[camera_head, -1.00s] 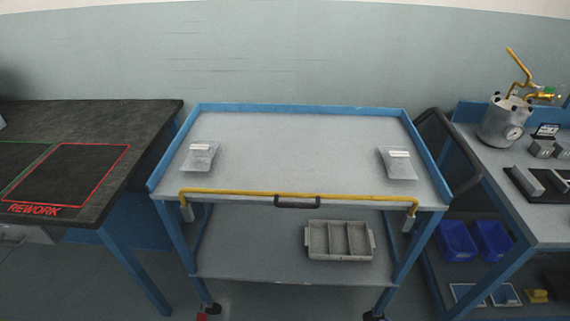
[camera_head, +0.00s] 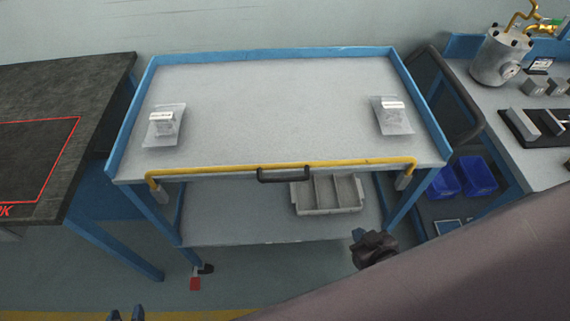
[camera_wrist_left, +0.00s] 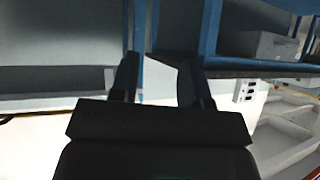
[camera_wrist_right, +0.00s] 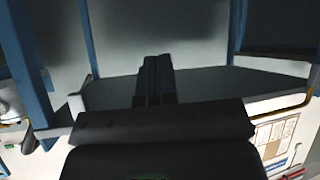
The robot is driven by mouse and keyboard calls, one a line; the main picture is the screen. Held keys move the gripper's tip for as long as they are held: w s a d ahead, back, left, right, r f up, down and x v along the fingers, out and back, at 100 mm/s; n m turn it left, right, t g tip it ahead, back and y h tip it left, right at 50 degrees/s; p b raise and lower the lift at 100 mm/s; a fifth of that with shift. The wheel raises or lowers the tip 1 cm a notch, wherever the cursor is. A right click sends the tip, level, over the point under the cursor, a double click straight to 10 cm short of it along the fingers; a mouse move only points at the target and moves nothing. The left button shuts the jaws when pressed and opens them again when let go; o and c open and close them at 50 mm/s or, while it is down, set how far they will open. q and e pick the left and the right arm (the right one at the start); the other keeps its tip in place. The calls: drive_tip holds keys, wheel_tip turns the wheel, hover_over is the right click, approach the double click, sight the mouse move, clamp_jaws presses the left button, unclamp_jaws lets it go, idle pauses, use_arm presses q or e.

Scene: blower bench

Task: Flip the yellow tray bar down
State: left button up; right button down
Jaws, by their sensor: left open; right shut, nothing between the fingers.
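The yellow tray bar (camera_head: 220,168) runs along the front edge of the blue-framed cart (camera_head: 270,110), near tabletop level. Its ends bend down to grey brackets at the front corners. A black handle (camera_head: 283,174) sits at its middle. My left gripper (camera_head: 125,314) shows only its fingertips at the bottom left, below and apart from the cart; its fingers also stand apart in the left wrist view (camera_wrist_left: 155,75). My right gripper (camera_head: 359,235) is below the bar's right half, near the lower shelf, not touching the bar. Its fingers are together and empty in the right wrist view (camera_wrist_right: 155,75).
Two clear bags (camera_head: 164,125) (camera_head: 392,115) lie on the cart top. A grey divided tray (camera_head: 327,194) sits on the lower shelf. A dark bench (camera_head: 60,110) stands left; another bench (camera_head: 490,90) with a metal pot stands right. My right arm hides the lower right.

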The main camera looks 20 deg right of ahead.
wheel_tip(320, 180, up, 10)
drive_tip(key=r+g+p, duration=0.1)
drive_tip(key=g, duration=0.3)
drive_tip(key=w+a+r+n+t+y, duration=0.2)
drive_tip(key=w+a+r+t, duration=0.4)
drive_tip(key=w+r, duration=0.3)
drive_tip(key=w+a+r+n+t+y, duration=0.2)
drive_tip(key=w+a+r+t, duration=0.4)
drive_tip(key=r, duration=0.6)
drive_tip(key=a+r+n+g+y, duration=0.2)
drive_tip(key=a+r+n+y, duration=0.65)
drive_tip(key=y, duration=0.35)
drive_tip(key=s+a+f+n+g, duration=0.2)
drive_tip(key=s+a+n+g, duration=0.2)
drive_tip(key=n+g, duration=0.65)
drive_tip(key=s+a+f+n+g, duration=0.1)
drive_tip(key=s+a+n+g, duration=0.35)
drive_tip(key=n+g, duration=0.55)
drive_tip(key=w+d+f+h, duration=0.2)
drive_tip(key=w+d+h, duration=0.2)
drive_tip(key=d+h, duration=0.3)
drive_tip(key=w+d+f+m+t+h, duration=0.1)
drive_tip(key=w+d+f+h, duration=0.2)
drive_tip(key=w+d+h, duration=0.2)
drive_tip(key=d+h, duration=0.3)
drive_tip(key=shift+d+f+p, duration=0.15)
drive_tip(key=shift+p, duration=0.25)
